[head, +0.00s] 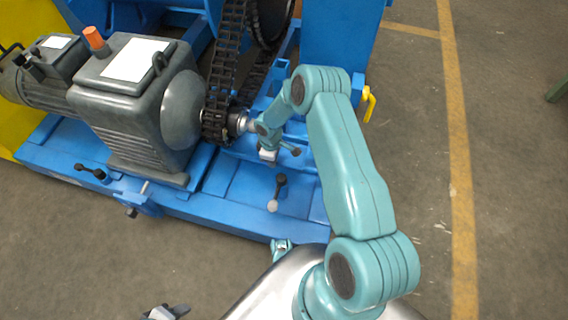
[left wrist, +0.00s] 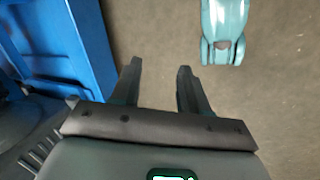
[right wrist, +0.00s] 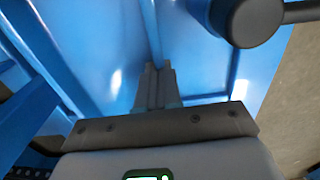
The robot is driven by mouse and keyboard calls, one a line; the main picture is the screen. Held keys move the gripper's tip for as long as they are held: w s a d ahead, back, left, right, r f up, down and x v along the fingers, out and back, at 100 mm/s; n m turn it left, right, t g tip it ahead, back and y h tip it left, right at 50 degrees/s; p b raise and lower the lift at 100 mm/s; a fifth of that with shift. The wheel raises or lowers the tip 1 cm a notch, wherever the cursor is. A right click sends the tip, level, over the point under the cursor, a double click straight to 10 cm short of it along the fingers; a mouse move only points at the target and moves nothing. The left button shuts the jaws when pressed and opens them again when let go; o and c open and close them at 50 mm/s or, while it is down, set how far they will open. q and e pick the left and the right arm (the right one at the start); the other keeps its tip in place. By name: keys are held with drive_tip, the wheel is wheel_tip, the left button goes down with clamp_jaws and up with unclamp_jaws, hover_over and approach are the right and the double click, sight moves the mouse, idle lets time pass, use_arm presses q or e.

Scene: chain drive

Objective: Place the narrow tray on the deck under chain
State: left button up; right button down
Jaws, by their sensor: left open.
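My right gripper (right wrist: 157,72) points down at the blue deck, its two fingers close together on a thin upright blue wall. This wall seems to be the rim of the narrow tray (right wrist: 153,30), which is blue like the deck and hard to tell from it. In the head view my right arm covers the tray. The blue deck (head: 240,185) lies in front of the black chain (head: 226,55), and my right wrist is beside the chain's lower end. My left gripper (left wrist: 158,85) is open and empty above the grey floor.
A grey motor (head: 150,100) stands left of the chain. A yellow hook (head: 370,103) is at the deck's right. Floor at the right is clear.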

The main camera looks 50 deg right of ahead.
drive_tip(key=shift+f+b, duration=0.5)
drive_tip(key=shift+f, duration=0.75)
drive_tip(key=f+b, duration=0.1)
drive_tip(key=f, duration=0.2)
drive_tip(key=f+b, duration=0.1)
drive_tip(key=shift+w+f+b, duration=0.25)
drive_tip(key=shift+f+b, duration=0.05)
drive_tip(key=shift+b, duration=0.05)
use_arm(q)
drive_tip(key=f, duration=0.1)
drive_tip(key=w+f, duration=0.1)
drive_tip(key=f, duration=0.1)
drive_tip(key=shift+w+a+f+t, duration=0.25)
drive_tip(key=shift+w+a+t, duration=0.05)
drive_tip(key=shift+w, duration=0.05)
use_arm(e)
drive_tip(key=shift+r, duration=0.2)
use_arm(q)
drive_tip(key=shift+f, duration=0.1)
use_arm(e)
drive_tip(key=shift+f, duration=0.1)
drive_tip(key=c, duration=1.3)
unclamp_jaws()
drive_tip(key=shift+s+a, duration=0.1)
